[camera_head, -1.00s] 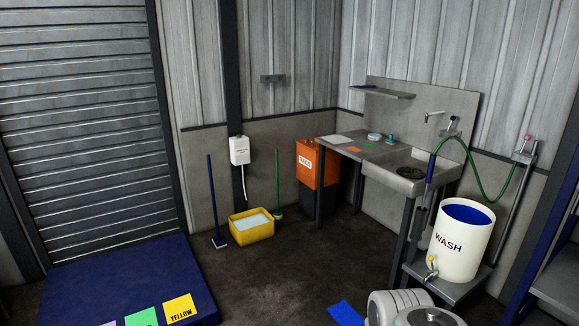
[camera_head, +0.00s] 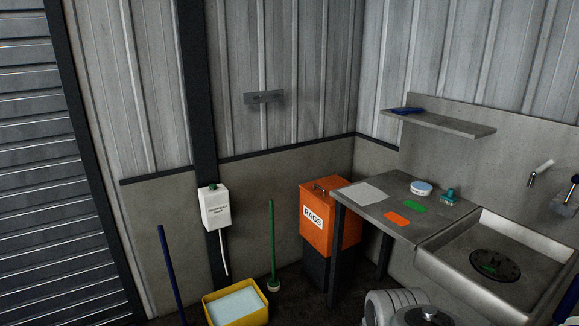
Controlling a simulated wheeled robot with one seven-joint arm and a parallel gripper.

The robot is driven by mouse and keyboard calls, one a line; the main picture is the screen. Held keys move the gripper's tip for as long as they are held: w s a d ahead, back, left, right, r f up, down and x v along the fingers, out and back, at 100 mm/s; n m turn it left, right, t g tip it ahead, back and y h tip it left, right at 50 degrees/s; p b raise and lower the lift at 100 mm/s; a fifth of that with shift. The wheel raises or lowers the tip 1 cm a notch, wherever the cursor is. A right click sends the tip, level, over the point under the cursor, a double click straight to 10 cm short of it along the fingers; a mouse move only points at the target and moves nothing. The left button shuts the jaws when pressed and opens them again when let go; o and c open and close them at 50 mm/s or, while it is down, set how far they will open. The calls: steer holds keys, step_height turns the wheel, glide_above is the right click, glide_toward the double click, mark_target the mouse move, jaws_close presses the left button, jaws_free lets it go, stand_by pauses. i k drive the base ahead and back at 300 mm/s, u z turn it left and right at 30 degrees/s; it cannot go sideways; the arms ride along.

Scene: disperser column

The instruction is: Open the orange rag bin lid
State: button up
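The orange rag bin (camera_head: 316,232) stands against the back wall, left of the sink bench, with a white "RAGS" label on its front and a dark lower part. Its orange lid (camera_head: 328,187) looks shut and carries a small dark handle (camera_head: 319,189). The bench's left edge and leg hide part of the bin's right side. Pale grey rounded parts of my own arm (camera_head: 395,308) show at the bottom edge, right of the bin. My gripper's fingers are not visible.
A steel bench (camera_head: 385,208) with a sink (camera_head: 505,255) stands right of the bin, holding cloths, a round tin and a brush. A yellow tub (camera_head: 237,303) and a green-handled mop (camera_head: 272,245) stand to the left. A wall shelf (camera_head: 440,122) overhangs the bench.

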mark_target(333, 186)
steer(key=i, duration=3)
steer(key=u, duration=1.9)
